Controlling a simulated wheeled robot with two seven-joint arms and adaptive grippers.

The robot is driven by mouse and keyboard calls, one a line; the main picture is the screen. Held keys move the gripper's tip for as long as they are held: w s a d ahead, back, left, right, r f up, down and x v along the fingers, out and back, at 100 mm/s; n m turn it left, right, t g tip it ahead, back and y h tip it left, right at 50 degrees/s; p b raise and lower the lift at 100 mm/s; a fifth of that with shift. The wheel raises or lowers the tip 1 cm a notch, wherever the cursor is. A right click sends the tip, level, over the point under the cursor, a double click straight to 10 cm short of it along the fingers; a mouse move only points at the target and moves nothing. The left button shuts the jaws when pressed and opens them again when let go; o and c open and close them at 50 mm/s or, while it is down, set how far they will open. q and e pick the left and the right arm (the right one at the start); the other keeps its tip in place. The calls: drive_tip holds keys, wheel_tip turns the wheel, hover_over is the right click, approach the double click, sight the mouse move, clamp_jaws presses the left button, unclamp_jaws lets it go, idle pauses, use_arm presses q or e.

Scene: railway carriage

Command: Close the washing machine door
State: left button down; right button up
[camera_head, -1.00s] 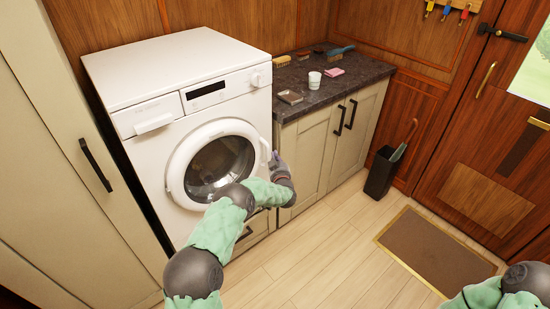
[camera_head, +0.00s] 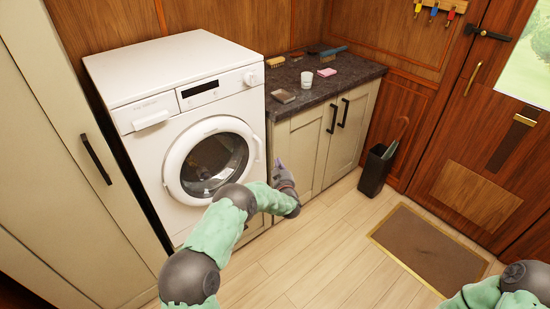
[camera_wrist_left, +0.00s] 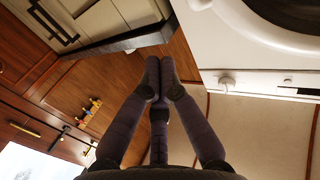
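The white washing machine (camera_head: 180,75) stands against the wall in the head view. Its round door (camera_head: 178,170), with a white ring and dark glass, lies flat or nearly flat against the front; I cannot tell whether it is latched. My left gripper (camera_head: 279,165) is just right of the door, in front of the cabinet, apart from the door's right edge. In the left wrist view its fingertips (camera_wrist_left: 159,76) are together with nothing seen between them. Part of the machine's front (camera_wrist_left: 235,50) shows at the upper right there. My right arm shows at the lower right; its gripper is out of view.
A dark worktop (camera_head: 345,85) over cream cabinets (camera_head: 305,145) adjoins the machine, holding a cup (camera_head: 307,79) and brushes. A tall cream cupboard (camera_head: 50,150) stands at left. A black bin (camera_head: 375,170) and brown mat (camera_head: 428,245) are at right. The floor between is clear.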

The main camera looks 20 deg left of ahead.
use_arm(q)
drive_tip(key=s+d, duration=0.1)
drive_tip(key=d, duration=0.1)
drive_tip(key=s+d+p, duration=0.1)
drive_tip(key=s+d, duration=0.1)
drive_tip(key=shift+s+d+r, duration=0.1)
drive_tip(key=shift+d, duration=0.05)
idle(0.4)
drive_tip(key=s+d+f+m+g+h, duration=0.25)
drive_tip(key=s+d+f+h, duration=0.3)
drive_tip(key=s+f, duration=0.3)
drive_tip(key=s+d+f+m+g+h, duration=0.1)
drive_tip(key=s+d+f+g+h, duration=0.3)
drive_tip(key=s+d+f, duration=0.45)
drive_tip(key=s+d+f+g+h, duration=0.1)
drive_tip(key=s+d+g, duration=0.1)
drive_tip(key=s, duration=0.7)
drive_tip(key=s+d+f+g+h, duration=0.1)
drive_tip(key=s+d+g+h, duration=0.1)
drive_tip(key=s, duration=0.7)
drive_tip(key=s+d+f+g+h, duration=0.1)
drive_tip(key=s+g, duration=0.3)
drive_tip(key=s, duration=0.6)
drive_tip(key=shift+d+f+m, duration=0.35)
drive_tip(key=shift+d+f, duration=0.1)
drive_tip(key=shift+d, duration=0.25)
